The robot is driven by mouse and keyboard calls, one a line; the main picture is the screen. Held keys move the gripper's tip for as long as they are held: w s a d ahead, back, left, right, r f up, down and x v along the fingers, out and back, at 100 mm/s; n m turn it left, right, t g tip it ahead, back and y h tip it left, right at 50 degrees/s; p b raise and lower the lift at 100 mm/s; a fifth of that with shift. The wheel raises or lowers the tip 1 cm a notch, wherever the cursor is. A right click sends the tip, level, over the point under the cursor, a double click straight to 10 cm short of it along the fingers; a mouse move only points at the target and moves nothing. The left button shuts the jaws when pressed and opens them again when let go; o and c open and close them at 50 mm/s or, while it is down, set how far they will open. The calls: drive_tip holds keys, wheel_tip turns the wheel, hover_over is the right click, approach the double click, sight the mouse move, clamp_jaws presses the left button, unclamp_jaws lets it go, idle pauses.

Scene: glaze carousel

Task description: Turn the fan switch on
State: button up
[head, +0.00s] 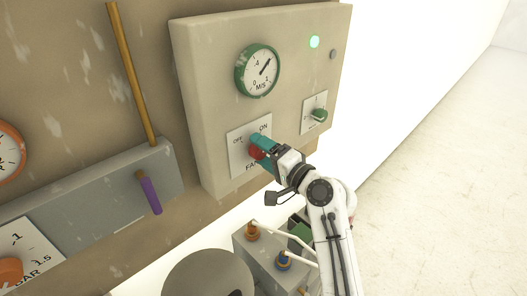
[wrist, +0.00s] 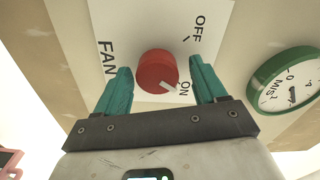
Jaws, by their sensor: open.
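The fan switch is a red round knob (wrist: 157,72) on a white plate (wrist: 125,25) lettered FAN, OFF and ON. In the wrist view its white pointer mark points toward the ON lettering. My gripper (wrist: 161,65) is open, with one teal finger on each side of the knob and small gaps visible. In the head view my gripper (head: 259,143) is at the plate (head: 237,160) and covers most of the red knob (head: 257,153).
The beige panel (head: 207,100) also bears a green-rimmed dial (head: 258,70), a lit green lamp (head: 314,42), a dark lamp (head: 333,54) and a green knob (head: 319,114). A grey box with valves (head: 253,232) stands below. Open floor (head: 440,170) lies to the right.

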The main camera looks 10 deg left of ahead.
drive_tip(key=b+v, duration=0.2)
drive_tip(key=v, duration=0.8)
drive_tip(key=shift+s+d, duration=0.3)
